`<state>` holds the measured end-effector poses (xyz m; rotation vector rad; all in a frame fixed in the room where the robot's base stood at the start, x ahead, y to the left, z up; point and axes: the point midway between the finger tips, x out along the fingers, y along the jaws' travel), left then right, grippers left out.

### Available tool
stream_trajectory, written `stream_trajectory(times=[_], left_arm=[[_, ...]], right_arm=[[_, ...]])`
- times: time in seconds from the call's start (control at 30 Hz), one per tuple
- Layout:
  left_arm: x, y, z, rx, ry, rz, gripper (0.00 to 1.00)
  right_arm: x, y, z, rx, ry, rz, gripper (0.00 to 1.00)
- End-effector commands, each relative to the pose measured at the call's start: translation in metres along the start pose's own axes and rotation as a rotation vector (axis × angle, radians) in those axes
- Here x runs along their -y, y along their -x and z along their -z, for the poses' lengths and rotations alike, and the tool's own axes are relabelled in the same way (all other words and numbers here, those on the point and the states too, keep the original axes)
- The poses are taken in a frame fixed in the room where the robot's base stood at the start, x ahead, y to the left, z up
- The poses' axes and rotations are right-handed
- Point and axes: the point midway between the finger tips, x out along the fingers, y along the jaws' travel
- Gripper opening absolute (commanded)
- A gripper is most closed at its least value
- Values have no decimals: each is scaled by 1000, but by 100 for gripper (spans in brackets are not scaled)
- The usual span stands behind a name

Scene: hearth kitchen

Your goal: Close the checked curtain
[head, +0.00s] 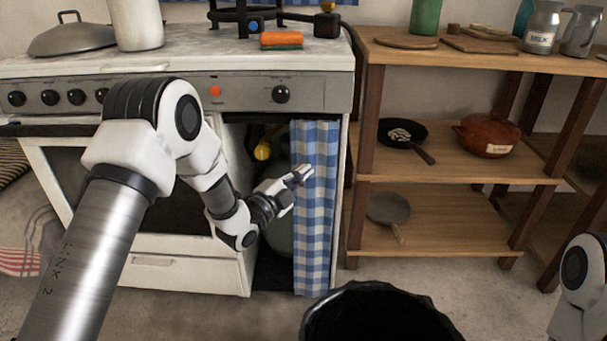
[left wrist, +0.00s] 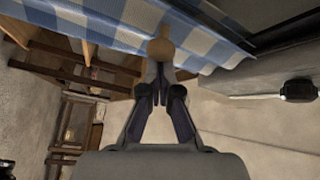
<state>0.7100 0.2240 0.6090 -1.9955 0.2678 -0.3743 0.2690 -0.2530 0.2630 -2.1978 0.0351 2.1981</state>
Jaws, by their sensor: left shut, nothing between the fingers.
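The blue and white checked curtain (head: 316,215) hangs bunched at the right side of a tall opening in the stove unit. The left part of the opening (head: 262,185) is uncovered, with a yellow thing and a dark green rounded thing inside. My left gripper (head: 303,174) is shut and empty, with its fingertips in front of the curtain at mid height. In the left wrist view the closed fingers (left wrist: 160,65) point at the curtain (left wrist: 190,35); I cannot tell whether they touch it. My right gripper is not in view; only part of my right arm shows at the lower right.
The white stove (head: 150,245) stands left of the opening. A wooden shelf (head: 460,165) with pans and a brown pot (head: 487,134) stands to the right. A black bin (head: 375,315) stands on the floor in front. A sponge (head: 281,40) lies on the countertop.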

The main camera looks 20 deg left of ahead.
Motion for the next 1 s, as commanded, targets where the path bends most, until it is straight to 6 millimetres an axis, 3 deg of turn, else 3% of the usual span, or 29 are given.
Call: stream_trajectory(times=[0.27,0.73,1.0], left_arm=[[16,18,-22,6,3,3,0],[63,84,-98,6,1,2,0],[70,100,-117,2,0,0,0]], right_arm=[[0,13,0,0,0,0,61],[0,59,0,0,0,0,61],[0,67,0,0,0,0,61]])
